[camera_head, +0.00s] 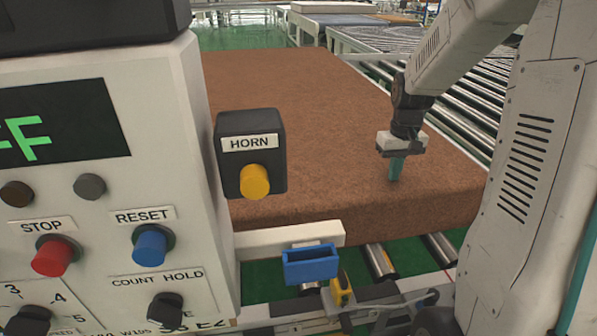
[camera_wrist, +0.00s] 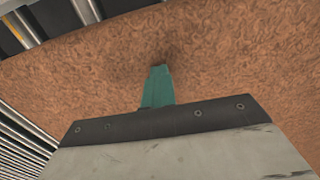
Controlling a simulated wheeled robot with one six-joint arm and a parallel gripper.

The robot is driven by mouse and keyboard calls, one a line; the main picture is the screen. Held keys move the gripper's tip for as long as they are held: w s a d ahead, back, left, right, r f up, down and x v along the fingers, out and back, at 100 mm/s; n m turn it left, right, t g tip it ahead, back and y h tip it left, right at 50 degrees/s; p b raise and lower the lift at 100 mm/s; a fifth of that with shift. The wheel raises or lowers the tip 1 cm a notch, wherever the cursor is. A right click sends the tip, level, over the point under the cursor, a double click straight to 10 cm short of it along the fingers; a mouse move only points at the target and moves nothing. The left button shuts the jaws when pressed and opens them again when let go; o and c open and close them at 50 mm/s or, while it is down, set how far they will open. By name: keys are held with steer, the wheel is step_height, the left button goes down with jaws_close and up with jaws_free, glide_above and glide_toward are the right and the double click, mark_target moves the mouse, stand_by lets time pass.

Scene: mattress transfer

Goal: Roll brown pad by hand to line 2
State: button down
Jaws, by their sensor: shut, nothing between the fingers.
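The brown pad (camera_head: 310,120) is a thick, fibrous slab lying flat on a roller conveyor in the head view. Its brown surface fills most of the wrist view (camera_wrist: 230,60). My gripper (camera_head: 395,172) is shut and empty, with teal fingers pointing down at the pad's top near its right front part. In the wrist view the fingertips (camera_wrist: 158,72) meet a darker patch on the pad; they look touching or very close. The pad's left front corner is hidden behind the control panel. I cannot tell which conveyor is line 2.
A white control panel (camera_head: 120,200) with buttons stands close at the left. A blue holder (camera_head: 310,264) hangs on a bar in front of the pad. Rollers (camera_head: 380,262) show at the pad's front, and another roller conveyor (camera_head: 455,110) lies to its right.

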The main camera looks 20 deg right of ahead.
mark_target(427, 176)
steer(key=shift+s+d+f, duration=0.1)
steer(key=shift+s+d, duration=0.3)
steer(key=shift+d, duration=1.2)
steer(key=shift+s+d+f, duration=0.1)
steer(key=shift+s+d, duration=0.3)
steer(key=shift+d, duration=1.25)
steer(key=shift+s+d+f, duration=0.1)
steer(key=shift+s+d, duration=0.3)
steer(key=shift+d, duration=1.2)
steer(key=shift+w+a, duration=0.1)
steer(key=shift+a, duration=0.1)
steer(key=shift+d, duration=0.1)
steer(key=shift+d+r, duration=0.1)
steer(key=shift+r, duration=0.45)
steer(key=shift+w+r, duration=0.1)
steer(key=shift+r, duration=3.1)
